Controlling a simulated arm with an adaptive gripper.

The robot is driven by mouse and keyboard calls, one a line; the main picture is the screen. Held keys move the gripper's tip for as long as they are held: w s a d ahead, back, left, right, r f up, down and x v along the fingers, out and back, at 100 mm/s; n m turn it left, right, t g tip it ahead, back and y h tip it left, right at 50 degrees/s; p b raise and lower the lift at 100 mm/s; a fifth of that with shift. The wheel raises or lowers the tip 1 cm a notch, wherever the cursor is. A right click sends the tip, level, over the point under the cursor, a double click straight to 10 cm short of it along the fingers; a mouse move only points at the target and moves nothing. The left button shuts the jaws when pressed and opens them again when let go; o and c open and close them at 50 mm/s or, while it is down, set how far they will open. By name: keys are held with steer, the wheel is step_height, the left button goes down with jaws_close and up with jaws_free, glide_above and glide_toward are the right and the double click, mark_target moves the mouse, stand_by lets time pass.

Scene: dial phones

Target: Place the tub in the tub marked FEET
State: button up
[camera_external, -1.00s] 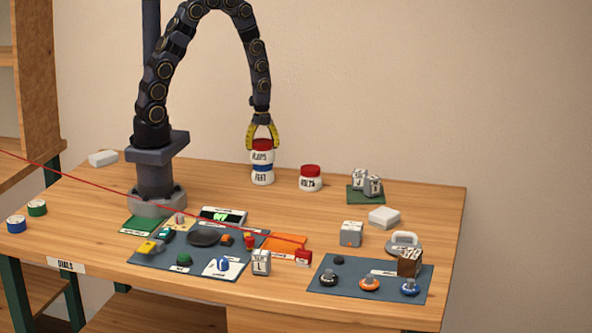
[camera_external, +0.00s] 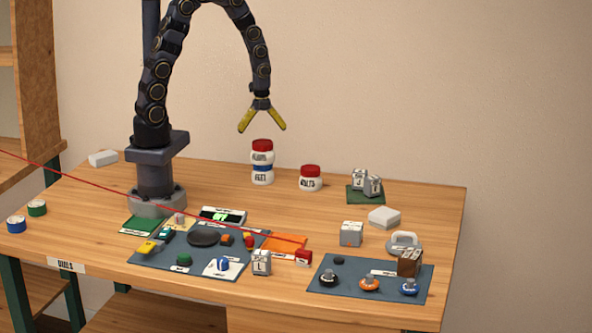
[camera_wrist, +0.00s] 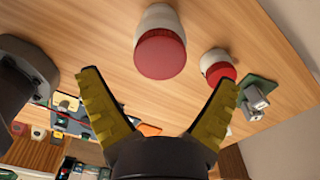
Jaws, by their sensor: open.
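A white tub with a red lid (camera_external: 262,150) stands upright on top of a white tub with a blue lid (camera_external: 262,177), whose label seems to read FEET but is small. In the wrist view the red lid (camera_wrist: 160,54) shows from above and hides most of the lower tub. My gripper (camera_external: 262,131) is open and empty, just above the stack and apart from it. Its two yellow fingers (camera_wrist: 158,108) are spread wide in the wrist view.
Another white tub with a red lid (camera_external: 311,177) stands to the right of the stack. Grey blocks (camera_external: 366,183) sit on a green mat further right. Blue mats with knobs and small parts (camera_external: 335,290) fill the front of the table. Wood around the stack is clear.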

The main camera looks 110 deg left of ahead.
mark_target(262, 142)
step_height(262, 142, up, 8)
stand_by(0.4)
